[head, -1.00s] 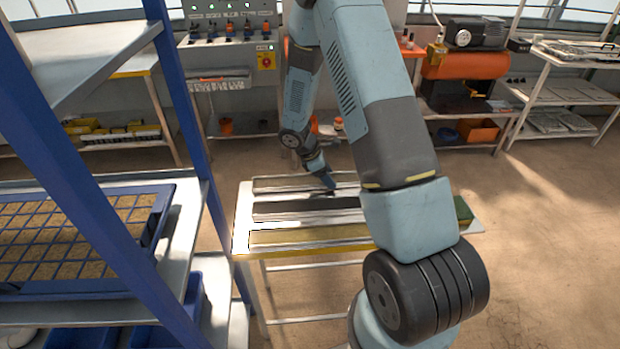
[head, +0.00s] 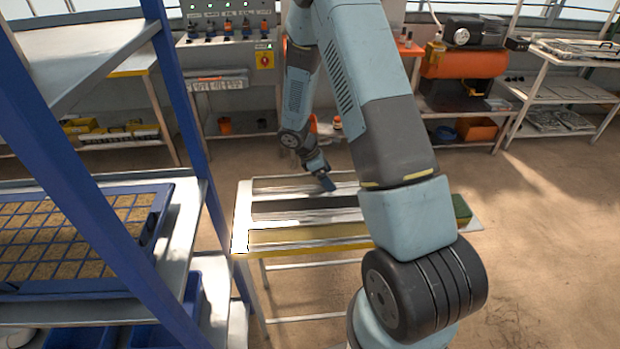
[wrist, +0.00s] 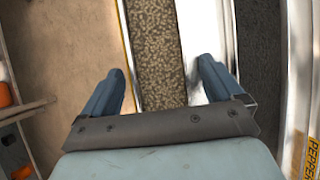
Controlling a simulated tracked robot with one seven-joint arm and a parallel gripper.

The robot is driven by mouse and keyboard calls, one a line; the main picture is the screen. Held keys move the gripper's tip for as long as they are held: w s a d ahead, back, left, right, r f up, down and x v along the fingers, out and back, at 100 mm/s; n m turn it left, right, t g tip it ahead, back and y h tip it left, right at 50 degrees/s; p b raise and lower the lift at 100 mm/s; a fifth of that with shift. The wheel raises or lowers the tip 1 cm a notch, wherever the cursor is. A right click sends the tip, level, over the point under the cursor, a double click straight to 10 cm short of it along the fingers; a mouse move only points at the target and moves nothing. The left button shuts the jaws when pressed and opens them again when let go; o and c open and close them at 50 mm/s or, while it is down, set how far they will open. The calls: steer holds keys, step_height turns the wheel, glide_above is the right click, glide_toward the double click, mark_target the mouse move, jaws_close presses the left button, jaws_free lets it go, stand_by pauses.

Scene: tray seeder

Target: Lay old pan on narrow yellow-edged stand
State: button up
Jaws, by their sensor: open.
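The narrow yellow-edged stand (head: 241,236) is in the middle of the head view. Long narrow pans lie side by side across it: a back one (head: 275,184), a dark one (head: 285,205) in the middle and a yellow-brown one (head: 290,236) in front. I cannot tell which is the old pan. My gripper (head: 328,186) is over the back part of the stand. In the wrist view my gripper (wrist: 160,85) is open, its fingers on either side of a pan with speckled brown filling (wrist: 157,50). Nothing shows held. My arm hides the stand's right part.
A blue-framed rack with a gridded tray (head: 160,225) stands close on the left. A control panel (head: 230,25) and an orange tank (head: 463,65) are at the back. A white shelf (head: 570,92) stands at right. The floor on the right is clear.

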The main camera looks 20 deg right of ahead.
steer(key=shift+a+r, duration=0.1)
steer(key=v, duration=1.3)
steer(key=s+d+r+m+t+y, duration=0.1)
steer(key=s+r+m, duration=0.35)
steer(key=r, duration=0.85)
steer(key=s+r+m+t+y, duration=0.2)
steer(key=s+r+m, duration=0.3)
steer(key=s, duration=0.8)
steer(key=s+r+m+t+y, duration=0.2)
steer(key=s+r+m, duration=0.4)
steer(key=s+r, duration=0.6)
steer(key=shift+s+r+t+y, duration=0.25)
steer(key=shift+s+t+y, duration=0.2)
steer(key=shift+t, duration=0.45)
